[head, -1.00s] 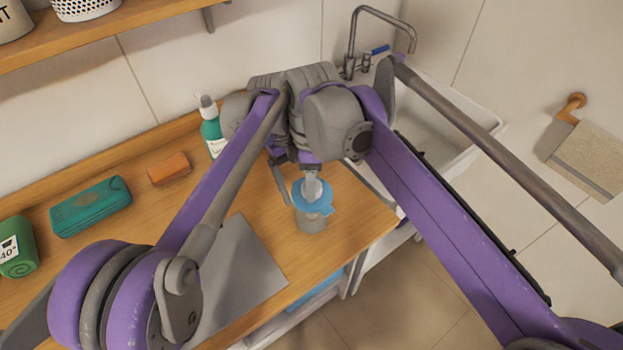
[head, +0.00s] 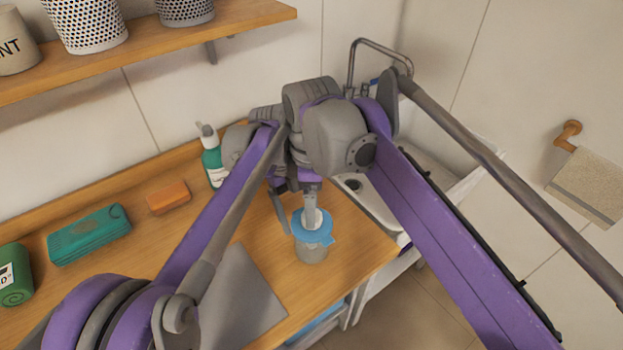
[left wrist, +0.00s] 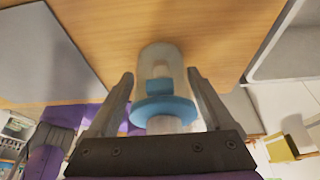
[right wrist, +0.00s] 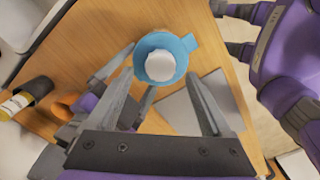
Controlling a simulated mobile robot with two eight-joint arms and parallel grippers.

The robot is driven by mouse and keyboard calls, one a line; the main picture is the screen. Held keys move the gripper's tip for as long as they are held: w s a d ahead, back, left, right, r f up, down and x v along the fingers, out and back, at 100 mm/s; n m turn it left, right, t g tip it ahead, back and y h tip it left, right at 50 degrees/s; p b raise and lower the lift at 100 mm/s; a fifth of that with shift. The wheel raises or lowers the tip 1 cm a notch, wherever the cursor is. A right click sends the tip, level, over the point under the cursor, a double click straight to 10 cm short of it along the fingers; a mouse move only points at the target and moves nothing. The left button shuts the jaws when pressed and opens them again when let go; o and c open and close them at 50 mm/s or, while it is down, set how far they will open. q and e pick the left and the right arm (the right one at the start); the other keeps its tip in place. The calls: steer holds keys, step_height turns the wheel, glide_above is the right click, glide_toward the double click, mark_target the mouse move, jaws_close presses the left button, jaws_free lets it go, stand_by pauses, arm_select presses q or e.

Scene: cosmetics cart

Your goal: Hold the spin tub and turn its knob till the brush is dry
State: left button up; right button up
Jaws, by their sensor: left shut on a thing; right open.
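The spin tub (head: 311,254) is a clear cup with a blue lid (head: 318,237) and a pale knob on top, upright on the wooden counter near its front right edge. In the left wrist view the tub (left wrist: 160,62) stands between the fingers of my left gripper (left wrist: 162,95), which is shut on it. A blue shape shows inside it; I cannot tell if this is the brush. In the right wrist view my right gripper (right wrist: 160,100) is open above the lid, its fingers either side of the white knob (right wrist: 160,66) and apart from it.
A grey mat (head: 240,300) lies left of the tub. An orange soap bar (head: 168,197), a teal case (head: 90,234), a green roll (head: 14,275) and a pump bottle (head: 212,160) stand further left. The sink (head: 372,204) lies behind right. A shelf (head: 150,45) hangs above.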

step_height(320, 180, up, 9)
stand_by(0.3)
step_height(320, 180, down, 12)
steer(key=m, duration=1.3)
steer(key=shift+f+m, duration=0.2)
steer(key=shift+m, duration=0.1)
